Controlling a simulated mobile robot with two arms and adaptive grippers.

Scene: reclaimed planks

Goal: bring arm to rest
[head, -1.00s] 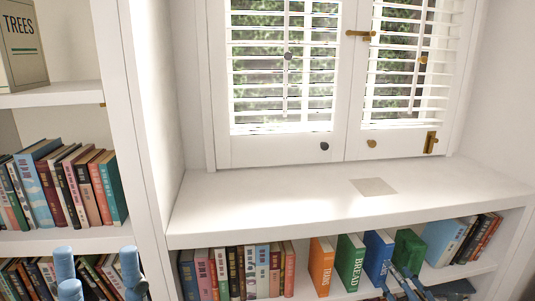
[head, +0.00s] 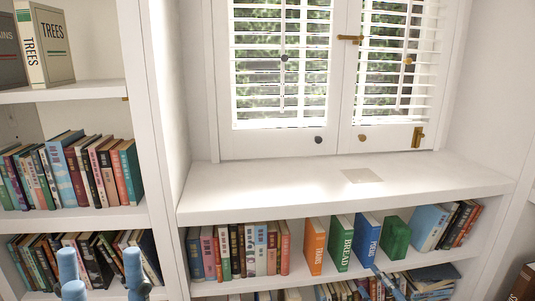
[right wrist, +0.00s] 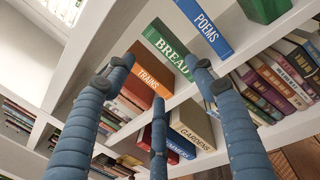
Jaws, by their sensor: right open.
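My left gripper (head: 103,265) is at the bottom left of the head view, its blue padded fingers apart with nothing seen between them, in front of the left bookcase. My right gripper (head: 388,285) is at the bottom of the head view, in front of the low shelf under the window. The right wrist view shows its three blue fingers (right wrist: 163,78) spread and empty. Beyond them stand the orange TRAINS book (head: 314,246), green BREAD book (head: 341,243), blue POEMS book (head: 367,239) and a plain green book (head: 396,238). I cannot tell whether the fingers touch anything.
The white window ledge (head: 280,187) is bare except for a flat pale square (head: 362,176). The left bookcase (head: 95,218) holds rows of books, with a TREES book (head: 50,45) on top. A GARDENS book (right wrist: 193,127) stands on a lower shelf.

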